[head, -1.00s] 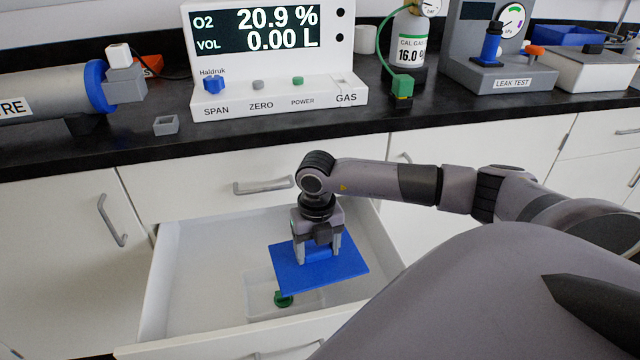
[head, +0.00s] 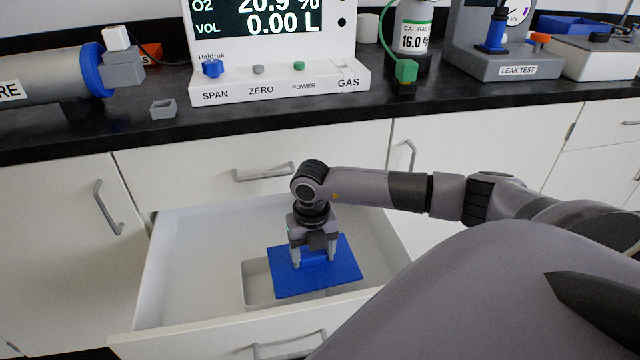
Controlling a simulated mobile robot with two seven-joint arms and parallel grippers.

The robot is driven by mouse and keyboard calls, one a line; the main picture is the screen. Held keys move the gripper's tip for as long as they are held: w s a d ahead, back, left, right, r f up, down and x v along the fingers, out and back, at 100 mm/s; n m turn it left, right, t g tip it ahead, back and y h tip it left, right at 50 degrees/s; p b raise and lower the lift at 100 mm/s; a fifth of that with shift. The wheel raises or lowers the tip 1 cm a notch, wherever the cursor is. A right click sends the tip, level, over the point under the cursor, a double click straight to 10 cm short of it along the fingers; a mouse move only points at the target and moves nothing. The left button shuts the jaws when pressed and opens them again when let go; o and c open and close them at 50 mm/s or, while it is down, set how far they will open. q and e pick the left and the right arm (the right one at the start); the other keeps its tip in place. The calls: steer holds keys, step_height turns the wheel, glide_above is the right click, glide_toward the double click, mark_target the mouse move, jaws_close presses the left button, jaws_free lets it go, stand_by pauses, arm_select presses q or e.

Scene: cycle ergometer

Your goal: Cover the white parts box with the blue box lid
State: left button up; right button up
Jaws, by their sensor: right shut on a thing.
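The blue box lid (head: 335,279) is a flat blue plate with a raised grip on top. My right gripper (head: 314,258) is shut on that grip, pointing down, inside the open drawer. The white parts box (head: 254,287) sits in the drawer under the lid. Its left wall and near rim show; the lid hides most of its opening and its contents. The lid extends past the box at the far side and the right in this view. I cannot tell whether the lid touches the rim. My left gripper is not in view.
The open white drawer (head: 185,255) surrounds the box, with bare floor to the left. Its front panel (head: 160,345) is near me. The black counter (head: 260,124) above carries the gas analyser (head: 280,85) and a small grey open block (head: 163,109).

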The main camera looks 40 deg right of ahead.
mark_target(279, 264)
steer(key=w+a+b, duration=0.1)
steer(key=w+a, duration=0.3)
steer(key=a, duration=0.1)
steer(key=shift+w+a+f+b, duration=0.1)
steer(key=shift+w+a+b, duration=0.25)
steer(key=shift+w+b, duration=0.05)
steer(key=shift+s+d+f+b, duration=0.1)
steer(key=shift+f+b, duration=0.2)
steer(key=shift+f, duration=0.3)
steer(key=shift+f, duration=0.25)
stand_by(0.6)
stand_by(0.5)
stand_by(0.5)
steer(key=shift+f, duration=0.5)
stand_by(0.6)
